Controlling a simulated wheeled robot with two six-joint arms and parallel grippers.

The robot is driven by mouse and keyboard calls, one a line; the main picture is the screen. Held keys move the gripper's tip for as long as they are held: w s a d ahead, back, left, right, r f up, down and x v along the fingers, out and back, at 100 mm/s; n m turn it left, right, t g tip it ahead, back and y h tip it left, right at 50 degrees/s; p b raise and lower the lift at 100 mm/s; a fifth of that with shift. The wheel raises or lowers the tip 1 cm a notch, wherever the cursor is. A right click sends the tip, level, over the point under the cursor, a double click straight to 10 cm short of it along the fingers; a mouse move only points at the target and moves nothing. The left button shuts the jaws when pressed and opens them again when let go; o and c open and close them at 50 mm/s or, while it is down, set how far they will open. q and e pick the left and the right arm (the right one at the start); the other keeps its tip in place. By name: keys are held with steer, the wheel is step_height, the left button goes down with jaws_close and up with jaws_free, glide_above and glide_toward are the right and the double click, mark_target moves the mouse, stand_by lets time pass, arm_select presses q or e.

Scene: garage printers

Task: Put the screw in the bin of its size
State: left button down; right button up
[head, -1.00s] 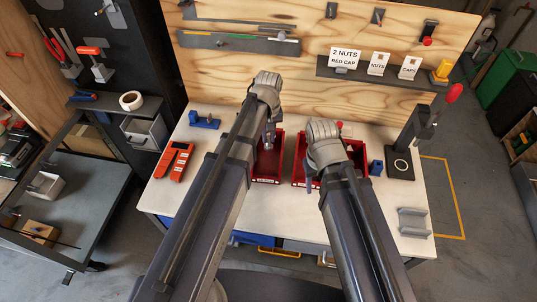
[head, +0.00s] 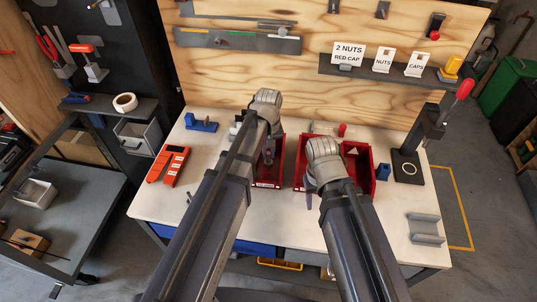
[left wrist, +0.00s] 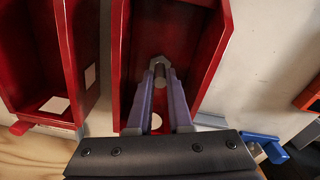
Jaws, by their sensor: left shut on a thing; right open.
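My left gripper (head: 268,157) is over the left red bin (head: 268,184) on the workbench. In the left wrist view its two fingers (left wrist: 160,68) are shut on a small grey screw (left wrist: 160,60), which shows at the fingertips with the red bin (left wrist: 212,45) around and below it. Most of the screw is hidden, so its size cannot be told. The right red bin (head: 381,186) stands beside it and also shows in the left wrist view (left wrist: 88,50). My right gripper (head: 309,197) is open at the right bin's near left side, partly hidden by its wrist.
An orange device (head: 167,164) and blue holder (head: 201,123) are left.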

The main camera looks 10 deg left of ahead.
mark_target(269, 154)
steer(key=shift+f, duration=0.1)
arm_select(q)
steer(key=c, duration=1.3)
jaws_free()
steer(key=shift+f, duration=0.15)
arm_select(e)
steer(key=shift+f, duration=0.1)
arm_select(q)
steer(key=o, duration=0.5)
steer(key=shift+c, duration=0.2)
step_height(269, 154, up, 13)
steer(key=p, duration=1.2)
steer(key=s+d+m, duration=0.2)
steer(key=s+m, duration=0.2)
steer(key=s, duration=0.4)
steer(key=s+d+m+y, duration=0.1)
steer(key=s+d+m, duration=0.2)
steer(key=s, duration=0.5)
steer(key=shift+d+f+m, duration=0.2)
steer(key=shift+m, duration=0.2)
arm_select(e)
step_height(269, 154, up, 12)
steer(key=shift+r, duration=0.25)
